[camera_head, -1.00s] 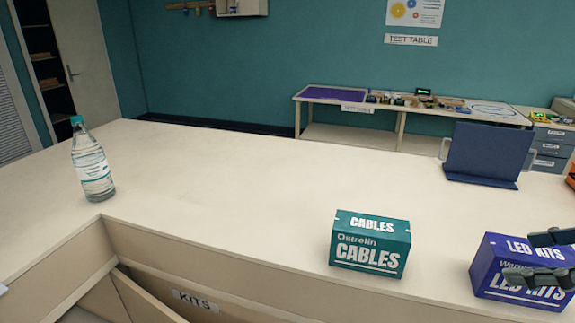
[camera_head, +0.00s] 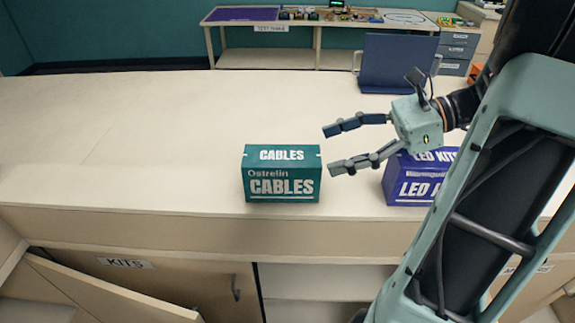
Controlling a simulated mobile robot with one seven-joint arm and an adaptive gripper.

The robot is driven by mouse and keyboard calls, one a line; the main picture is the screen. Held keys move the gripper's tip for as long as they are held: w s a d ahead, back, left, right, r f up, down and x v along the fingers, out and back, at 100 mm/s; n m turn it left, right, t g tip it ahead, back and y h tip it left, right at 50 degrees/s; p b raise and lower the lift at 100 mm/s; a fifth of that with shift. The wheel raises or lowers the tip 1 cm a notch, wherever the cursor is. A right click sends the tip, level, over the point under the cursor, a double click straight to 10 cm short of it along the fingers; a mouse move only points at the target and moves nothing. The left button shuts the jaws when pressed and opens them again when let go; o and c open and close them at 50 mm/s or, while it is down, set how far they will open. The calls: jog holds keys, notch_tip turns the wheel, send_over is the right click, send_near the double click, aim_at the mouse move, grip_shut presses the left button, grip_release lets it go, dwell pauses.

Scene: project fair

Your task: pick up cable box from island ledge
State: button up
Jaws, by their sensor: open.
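The teal cable box (camera_head: 282,174), labelled "CABLES", stands upright near the front edge of the island ledge (camera_head: 110,150). My gripper (camera_head: 329,150) reaches in from the right with its fingers pointing left. It is open and empty, with its fingertips just right of the cable box in the picture. The lower fingertip appears close to the box's right side; I cannot tell the exact gap in depth.
A blue-purple LED kits box (camera_head: 410,181) stands to the right, partly hidden by my gripper and arm. A dark blue panel (camera_head: 396,62) with side handles stands behind. The ledge left of the cable box is clear. A cupboard door (camera_head: 100,292) below hangs open.

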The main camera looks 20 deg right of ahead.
aim_at(296, 155)
jog(key=x, duration=0.5)
jog(key=shift+s+r, duration=0.1)
jog(key=shift+r, duration=0.05)
jog(key=shift+w+r+p+x, duration=0.1)
jog(key=shift+w+p+x, duration=0.05)
jog(key=shift+x, duration=1.4)
jog(key=shift+w+r+p+x, duration=0.1)
jog(key=shift+p+x, duration=0.05)
jog(key=shift+x, duration=1.35)
jog(key=shift+c, duration=0.3)
jog(key=c, duration=1.5)
